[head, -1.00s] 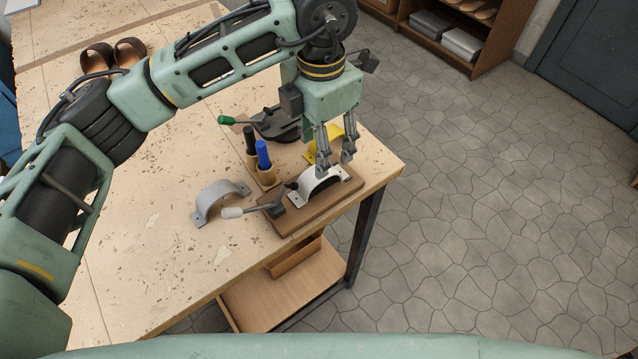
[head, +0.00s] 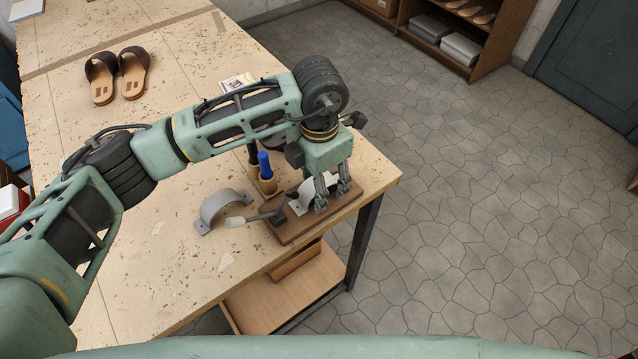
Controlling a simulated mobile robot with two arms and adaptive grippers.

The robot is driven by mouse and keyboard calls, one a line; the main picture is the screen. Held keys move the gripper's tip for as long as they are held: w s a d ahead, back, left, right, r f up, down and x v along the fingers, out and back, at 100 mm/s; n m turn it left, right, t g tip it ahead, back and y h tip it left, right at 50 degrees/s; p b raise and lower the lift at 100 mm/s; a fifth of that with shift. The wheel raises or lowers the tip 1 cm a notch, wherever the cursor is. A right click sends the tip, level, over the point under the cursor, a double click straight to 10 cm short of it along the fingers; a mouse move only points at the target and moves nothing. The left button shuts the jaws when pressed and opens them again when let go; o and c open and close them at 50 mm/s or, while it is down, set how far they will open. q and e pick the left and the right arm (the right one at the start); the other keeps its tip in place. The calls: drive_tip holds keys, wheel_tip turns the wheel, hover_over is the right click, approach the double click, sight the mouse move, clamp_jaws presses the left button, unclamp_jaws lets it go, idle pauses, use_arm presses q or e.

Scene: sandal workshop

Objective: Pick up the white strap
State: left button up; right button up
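The white strap (head: 304,197) is an arched piece on a brown wooden board (head: 288,233) near the table's right corner. My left gripper (head: 332,198) is low over the board, fingers pointing down and spread apart. Its fingers cover the right part of the white strap. I cannot tell whether they touch it. A grey strap (head: 222,208) of similar arched shape lies on the table to the left of the board. My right gripper is not in view.
Brown sandals (head: 117,75) lie at the far left of the table (head: 190,270). Floor to the right is clear.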

use_arm(q)
drive_tip(key=shift+c, duration=0.3)
drive_tip(key=c, duration=0.9)
drive_tip(key=shift+r, duration=0.1)
drive_tip(key=shift+r+b, duration=0.2)
drive_tip(key=shift+b, duration=0.15)
drive_tip(key=shift+s+d+r+b, duration=0.2)
drive_tip(key=shift+r+b, duration=0.4)
drive_tip(key=shift+r, duration=0.05)
drive_tip(key=shift+s+d+r+b, duration=0.15)
drive_tip(key=shift+s+r+b, duration=0.05)
drive_tip(key=shift+r+b, duration=0.4)
drive_tip(key=s+d+b, duration=0.2)
drive_tip(key=s+d, duration=0.1)
drive_tip(key=s, duration=0.1)
drive_tip(key=s+d+b, duration=0.2)
drive_tip(key=s+d, duration=0.1)
drive_tip(key=s, duration=0.2)
drive_tip(key=s+d+b, duration=0.2)
drive_tip(key=s+d, duration=0.2)
drive_tip(key=s, duration=0.1)
drive_tip(key=shift+r, duration=0.2)
